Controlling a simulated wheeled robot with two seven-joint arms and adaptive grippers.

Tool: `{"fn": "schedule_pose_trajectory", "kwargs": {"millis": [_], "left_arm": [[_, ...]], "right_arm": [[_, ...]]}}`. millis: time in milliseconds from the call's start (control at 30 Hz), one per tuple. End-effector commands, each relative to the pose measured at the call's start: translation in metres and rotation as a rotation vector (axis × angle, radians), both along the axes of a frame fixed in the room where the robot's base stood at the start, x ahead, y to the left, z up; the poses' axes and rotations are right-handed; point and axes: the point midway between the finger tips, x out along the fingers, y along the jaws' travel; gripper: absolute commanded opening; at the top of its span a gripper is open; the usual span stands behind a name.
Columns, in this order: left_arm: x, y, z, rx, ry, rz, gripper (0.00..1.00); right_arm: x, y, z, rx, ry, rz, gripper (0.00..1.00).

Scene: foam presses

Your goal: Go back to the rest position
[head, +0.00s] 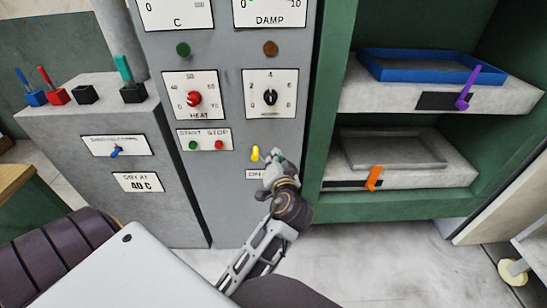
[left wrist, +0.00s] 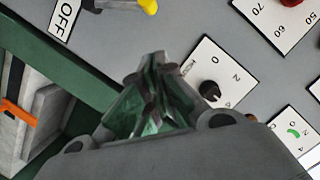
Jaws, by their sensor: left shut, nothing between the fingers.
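My left gripper (head: 270,168) is in front of the grey control panel (head: 225,180), just right of the yellow switch (head: 255,153). Its fingers are shut with nothing between them. In the left wrist view the closed fingertips (left wrist: 152,75) point at the panel. The yellow switch (left wrist: 148,6) is at the top edge there, apart from the fingers, near an OFF label (left wrist: 66,17). A black knob (left wrist: 210,90) on a white dial plate is to the right of the fingers. My right gripper is not in view.
A red HEAT knob (head: 194,98) and START and STOP buttons (head: 204,144) are on the panel. At right a green press frame (head: 335,100) holds a blue tray (head: 420,66) and a grey tray (head: 395,150). A grey cabinet (head: 80,130) with levers stands left. Pale floor (head: 390,250) lies open below the press.

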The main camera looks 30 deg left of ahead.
Motion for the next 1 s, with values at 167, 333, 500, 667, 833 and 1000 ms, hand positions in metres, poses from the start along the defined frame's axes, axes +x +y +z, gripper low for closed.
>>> {"fn": "schedule_pose_trajectory", "kwargs": {"millis": [167, 333, 500, 667, 833, 1000], "left_arm": [[0.0, 0.0, 0.0, 0.0, 0.0, 0.0, 0.0], [0.0, 0.0, 0.0, 0.0, 0.0, 0.0, 0.0], [0.0, 0.0, -0.001, -0.003, 0.003, -0.001, 0.0], [-0.004, 0.001, -0.013, -0.035, 0.033, -0.006, 0.0], [-0.014, 0.001, -0.04, -0.113, 0.102, -0.022, 0.0], [-0.03, -0.003, -0.076, -0.217, 0.201, -0.048, 0.0]], "right_arm": [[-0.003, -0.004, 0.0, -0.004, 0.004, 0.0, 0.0], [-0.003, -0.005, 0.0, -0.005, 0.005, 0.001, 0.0], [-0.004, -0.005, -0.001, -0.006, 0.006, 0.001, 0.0], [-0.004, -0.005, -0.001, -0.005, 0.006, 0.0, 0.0], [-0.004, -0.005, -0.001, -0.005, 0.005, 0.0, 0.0], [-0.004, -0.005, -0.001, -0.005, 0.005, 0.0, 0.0]]}}
